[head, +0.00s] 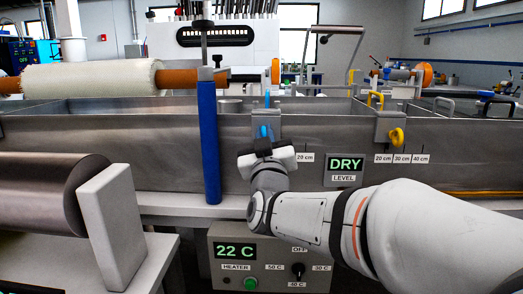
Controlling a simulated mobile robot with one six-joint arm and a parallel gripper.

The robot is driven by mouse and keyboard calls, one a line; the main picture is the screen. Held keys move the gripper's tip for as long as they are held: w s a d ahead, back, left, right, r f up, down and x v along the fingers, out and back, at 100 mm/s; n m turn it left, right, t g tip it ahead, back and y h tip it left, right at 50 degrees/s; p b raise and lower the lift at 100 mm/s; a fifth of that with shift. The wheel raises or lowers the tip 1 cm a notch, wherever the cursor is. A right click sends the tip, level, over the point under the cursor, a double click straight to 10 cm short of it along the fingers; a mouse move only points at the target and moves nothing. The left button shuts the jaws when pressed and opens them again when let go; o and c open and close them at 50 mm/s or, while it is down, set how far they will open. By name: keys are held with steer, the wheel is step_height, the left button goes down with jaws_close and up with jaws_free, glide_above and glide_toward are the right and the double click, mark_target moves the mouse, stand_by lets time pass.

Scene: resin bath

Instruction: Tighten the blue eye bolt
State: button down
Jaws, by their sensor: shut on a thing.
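The blue eye bolt (264,131) sits on the front of a grey bracket (274,120) on the bath's front wall, left of centre in the head view. My gripper (263,143) reaches up to it from below and is shut on it. The gripper body hides the lower part of the bolt, so its exact turn cannot be told. A thin blue piece (267,98) stands at the top of the same bracket.
A yellow eye bolt (396,137) sits on a second bracket to the right. A blue upright post (208,140) stands close left of my gripper. A large grey roller (40,195) fills the lower left.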

steer(key=shift+w+a+f+m+h+b, duration=0.1)
steer(key=shift+f+m+h+b, duration=0.25)
steer(key=shift+m, duration=0.35)
steer(key=shift+f+m+h+b, duration=0.15)
steer(key=shift+m+h+b, duration=0.25)
steer(key=shift+m, duration=0.3)
steer(key=shift+r, duration=0.1)
steer(key=c, duration=1.7)
jaws_free()
steer(key=shift+w, duration=0.1)
steer(key=shift+c, duration=0.2)
steer(key=shift+o, duration=1)
steer(key=shift+r+h, duration=0.15)
steer(key=shift+h, duration=0.1)
steer(key=p+v, duration=0.1)
steer(key=v, duration=0.7)
steer(key=shift+p, duration=0.35)
steer(key=shift+r, duration=0.1)
